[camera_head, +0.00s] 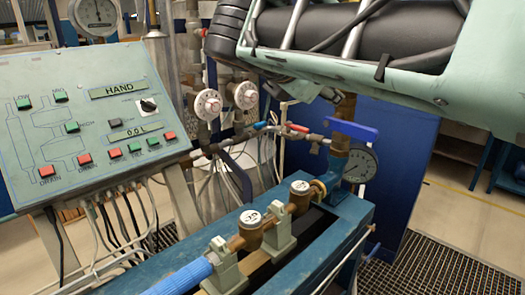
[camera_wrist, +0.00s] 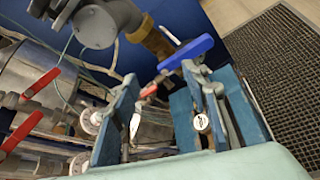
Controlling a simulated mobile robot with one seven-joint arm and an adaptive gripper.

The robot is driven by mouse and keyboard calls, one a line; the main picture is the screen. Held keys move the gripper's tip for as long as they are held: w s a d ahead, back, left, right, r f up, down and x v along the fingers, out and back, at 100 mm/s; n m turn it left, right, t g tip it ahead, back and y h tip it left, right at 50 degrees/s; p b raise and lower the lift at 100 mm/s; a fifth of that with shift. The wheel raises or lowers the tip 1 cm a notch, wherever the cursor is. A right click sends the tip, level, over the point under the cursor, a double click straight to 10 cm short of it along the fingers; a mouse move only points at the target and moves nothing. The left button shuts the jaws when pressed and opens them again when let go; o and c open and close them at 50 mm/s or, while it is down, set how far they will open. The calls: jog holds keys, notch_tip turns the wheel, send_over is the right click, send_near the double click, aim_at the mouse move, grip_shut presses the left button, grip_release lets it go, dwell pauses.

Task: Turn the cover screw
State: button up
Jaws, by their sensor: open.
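The cover screw is too small or hidden to pick out in either view. Two brass water meters with white round faces, a nearer one (camera_head: 250,217) and a farther one (camera_head: 300,187), sit in line on the blue bench (camera_head: 335,235). A white meter face (camera_wrist: 201,122) also shows in the wrist view, beside the right finger. My gripper (camera_wrist: 161,76) is open, its two blue fingers spread in the wrist view, with nothing held between them. My green and black arm fills the upper right of the head view, and my fingers cannot be made out there.
A blue lever (camera_head: 352,130) and a pressure gauge (camera_head: 361,164) stand at the bench's far end; the lever also shows in the wrist view (camera_wrist: 186,53). A control panel (camera_head: 70,130) stands left. Red-handled valves (camera_wrist: 40,82) lie left in the wrist view. Floor grating (camera_head: 450,262) is clear.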

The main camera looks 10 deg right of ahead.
jog(key=s+f+m+g+y, duration=0.1)
jog(key=s+f+m, duration=0.2)
jog(key=f, duration=0.3)
jog(key=s+f+m+g+y+b, duration=0.1)
jog(key=s+f+m+y, duration=0.1)
jog(key=f, duration=0.4)
jog(key=shift+s+m, duration=0.6)
jog(key=shift+r, duration=0.1)
